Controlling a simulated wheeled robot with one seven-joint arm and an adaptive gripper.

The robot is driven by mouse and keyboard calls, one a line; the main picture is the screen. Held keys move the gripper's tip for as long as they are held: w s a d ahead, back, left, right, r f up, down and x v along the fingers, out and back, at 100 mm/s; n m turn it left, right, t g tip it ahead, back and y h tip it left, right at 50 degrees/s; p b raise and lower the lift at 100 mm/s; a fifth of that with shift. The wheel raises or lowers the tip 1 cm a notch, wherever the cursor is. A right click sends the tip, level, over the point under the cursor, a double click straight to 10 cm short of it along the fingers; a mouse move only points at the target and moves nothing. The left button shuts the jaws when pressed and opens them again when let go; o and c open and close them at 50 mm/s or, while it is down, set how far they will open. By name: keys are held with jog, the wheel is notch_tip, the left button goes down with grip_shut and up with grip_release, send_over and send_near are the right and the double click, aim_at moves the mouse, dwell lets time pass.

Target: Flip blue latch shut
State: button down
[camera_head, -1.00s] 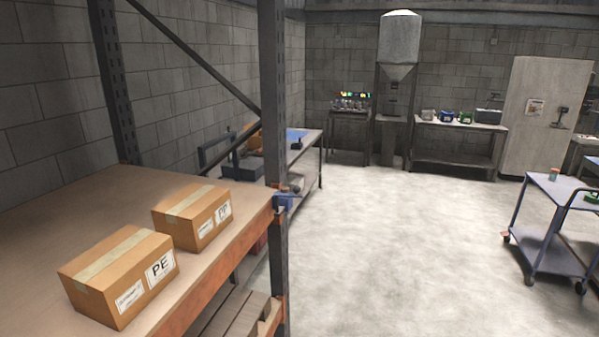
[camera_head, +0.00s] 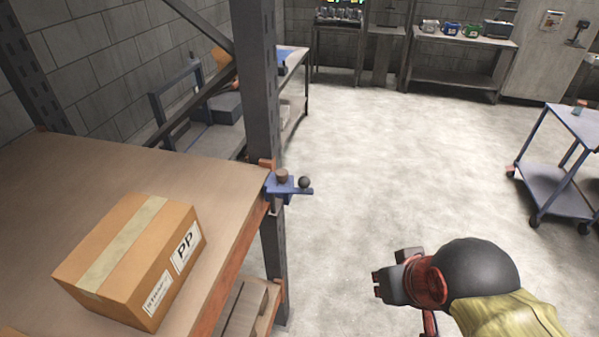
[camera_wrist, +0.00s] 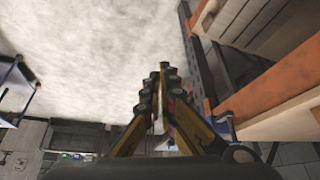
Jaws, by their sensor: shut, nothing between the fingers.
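The blue latch (camera_head: 284,187) sits on the rack post at the shelf's front right corner in the head view. It has a brown round knob on top, and a blue arm with a dark ball sticks out to the right. My gripper (camera_head: 384,287) is to the right of the latch and nearer the camera, over the open floor, apart from it. In the wrist view the fingers of my gripper (camera_wrist: 164,70) are together with nothing between them. A small blue part of the latch shows in the wrist view, partly hidden beside the right finger.
The wooden shelf (camera_head: 222,168) bears a cardboard box (camera_head: 130,255) marked PP. The rack post (camera_head: 262,90) rises behind the latch. A blue cart (camera_head: 560,165) stands at the right, and workbenches line the back. The floor between is clear.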

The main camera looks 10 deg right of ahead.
jog(key=shift+s, duration=0.15)
jog(key=shift+r, duration=0.1)
jog(key=w+a+r+m+g+p, duration=0.1)
jog(key=w+a+r+m+p, duration=0.1)
jog(key=w+a+r+p, duration=0.4)
jog(key=w+a+r+m+g+h+p, duration=0.1)
jog(key=w+a+r+p, duration=0.5)
jog(key=p, duration=0.8)
jog(key=a+r+m, duration=0.1)
jog(key=a+r, duration=0.2)
jog(key=r, duration=0.2)
jog(key=shift+w+a+r, duration=0.2)
jog(key=shift+w+r, duration=0.1)
jog(key=shift+w, duration=0.05)
jog(key=p, duration=0.1)
send_near(301, 189)
notch_tip(301, 189, down, 4)
jog(key=s, duration=0.3)
jog(key=shift+w+d+f, duration=0.2)
jog(key=shift+w+f, duration=0.1)
jog(key=shift+w, duration=0.25)
